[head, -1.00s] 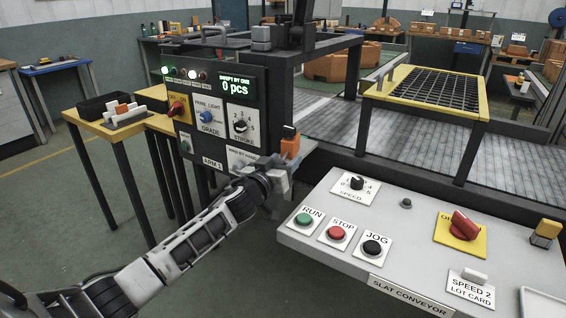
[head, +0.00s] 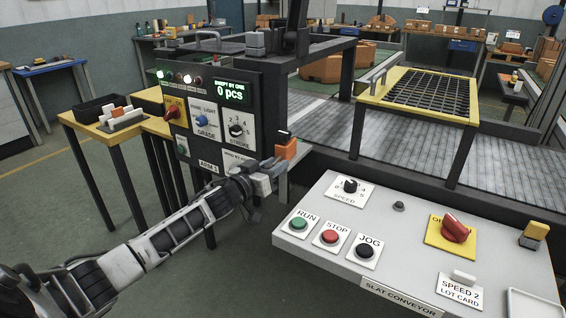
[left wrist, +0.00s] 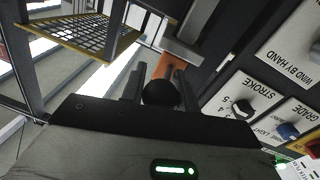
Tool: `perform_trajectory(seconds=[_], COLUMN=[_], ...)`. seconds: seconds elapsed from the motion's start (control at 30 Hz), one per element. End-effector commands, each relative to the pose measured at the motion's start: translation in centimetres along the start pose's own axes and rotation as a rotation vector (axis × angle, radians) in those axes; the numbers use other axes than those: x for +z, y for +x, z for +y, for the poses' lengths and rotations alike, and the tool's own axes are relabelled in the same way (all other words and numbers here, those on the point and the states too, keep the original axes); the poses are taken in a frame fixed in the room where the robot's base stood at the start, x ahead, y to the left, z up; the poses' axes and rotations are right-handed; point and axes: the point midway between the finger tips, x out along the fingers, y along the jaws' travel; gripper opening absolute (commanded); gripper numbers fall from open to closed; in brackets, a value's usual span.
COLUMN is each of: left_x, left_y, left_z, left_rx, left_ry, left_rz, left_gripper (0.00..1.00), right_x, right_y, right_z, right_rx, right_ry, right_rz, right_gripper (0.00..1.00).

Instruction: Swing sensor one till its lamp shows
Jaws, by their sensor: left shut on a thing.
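An orange sensor head (head: 286,149) with a dark top stands at the right side of the ARM 1 panel, at the conveyor's near edge; I take it for sensor one. My left gripper (head: 270,170) reaches it from below left and is shut on it. In the left wrist view the orange body (left wrist: 171,66) shows beyond and between my fingers (left wrist: 159,84), with a black round part (left wrist: 160,93) nearer the camera. No lit lamp can be made out on the sensor. My right gripper is not in view.
The ARM 1 panel (head: 207,142) stands just left, with a counter reading 0 pcs (head: 230,92). The slat conveyor desk (head: 330,193) with its buttons is at the right. A yellow-framed grid (head: 430,91) stands above the conveyor. Floor is free below my arm.

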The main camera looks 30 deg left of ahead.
Motion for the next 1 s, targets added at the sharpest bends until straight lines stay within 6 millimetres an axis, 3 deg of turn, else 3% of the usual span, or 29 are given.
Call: perform_trajectory(seconds=[0.2, 0.23, 0.3, 0.67, 0.77, 1.0], left_x=[0.1, 0.1, 0.1, 0.1, 0.2, 0.3], left_y=[0.0, 0.0, 0.1, -0.3, -1.4, -6.1], left_z=[-0.3, -0.3, -0.2, -0.1, -0.1, 0.0], left_rx=[-0.007, -0.007, -0.006, -0.003, -0.003, -0.003], left_ry=[0.001, 0.001, 0.001, 0.0, 0.0, 0.001], left_rz=[-0.002, -0.002, -0.002, -0.001, -0.003, -0.006], left_gripper=[0.0, 0.39, 0.52, 0.52, 0.52, 0.52], right_x=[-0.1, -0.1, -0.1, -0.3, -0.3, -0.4], right_y=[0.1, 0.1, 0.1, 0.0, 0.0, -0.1], right_z=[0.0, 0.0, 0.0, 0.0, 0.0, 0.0], right_rx=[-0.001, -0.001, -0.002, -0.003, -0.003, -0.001], right_ry=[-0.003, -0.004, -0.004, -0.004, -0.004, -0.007], right_rz=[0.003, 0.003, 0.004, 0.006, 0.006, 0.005], right_gripper=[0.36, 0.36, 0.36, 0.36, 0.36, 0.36])
